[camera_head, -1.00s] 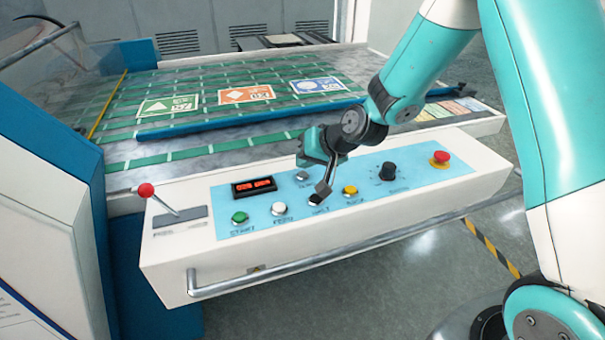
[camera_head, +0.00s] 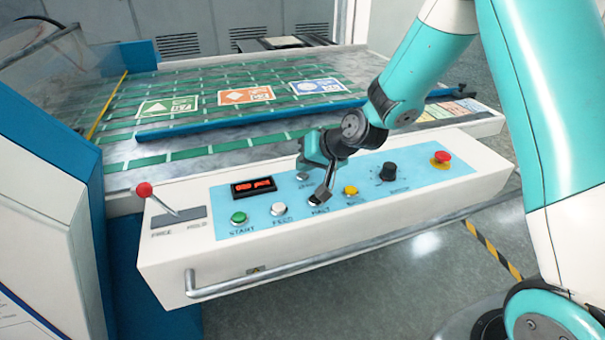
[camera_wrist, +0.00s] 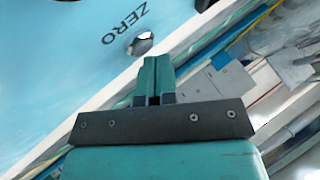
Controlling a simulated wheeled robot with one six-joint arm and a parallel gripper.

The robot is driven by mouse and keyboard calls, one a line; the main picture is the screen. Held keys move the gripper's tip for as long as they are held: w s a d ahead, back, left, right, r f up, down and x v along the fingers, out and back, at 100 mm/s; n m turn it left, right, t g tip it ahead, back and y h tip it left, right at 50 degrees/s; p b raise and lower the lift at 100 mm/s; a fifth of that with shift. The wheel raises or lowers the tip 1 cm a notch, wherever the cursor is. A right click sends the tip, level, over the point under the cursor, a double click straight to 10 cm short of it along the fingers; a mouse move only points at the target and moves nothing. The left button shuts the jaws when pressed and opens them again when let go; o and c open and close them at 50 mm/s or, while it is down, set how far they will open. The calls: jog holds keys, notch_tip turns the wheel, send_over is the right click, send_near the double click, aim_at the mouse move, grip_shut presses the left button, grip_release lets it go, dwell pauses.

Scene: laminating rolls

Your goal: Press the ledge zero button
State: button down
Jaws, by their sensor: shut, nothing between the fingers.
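The zero button (camera_head: 302,176) is a small silver button in the back row of the blue control panel, right of the red display. In the wrist view, the zero button (camera_wrist: 141,43) sits beside the upside-down word ZERO, near the panel's edge. My gripper (camera_head: 303,162) is over the back of the console, close behind and above the zero button. In the wrist view its teal fingers (camera_wrist: 155,62) are together and empty, just below the button in the picture. A gap seems to show between fingertips and button; contact is not visible.
The panel's front row holds green START (camera_head: 239,217), white FEED (camera_head: 278,209), HALT (camera_head: 316,201) and a yellow button (camera_head: 351,190). A black knob (camera_head: 388,171), red emergency button (camera_head: 442,157) and red-tipped lever (camera_head: 146,190) are also there. A blue bar (camera_head: 235,118) lies behind.

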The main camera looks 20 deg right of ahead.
jog(key=shift+f, duration=0.15)
dwell(0.3)
jog(key=shift+r+p, duration=0.6)
jog(key=shift+r, duration=0.25)
jog(key=shift+r+p, duration=1.9)
jog(key=shift+r, duration=0.65)
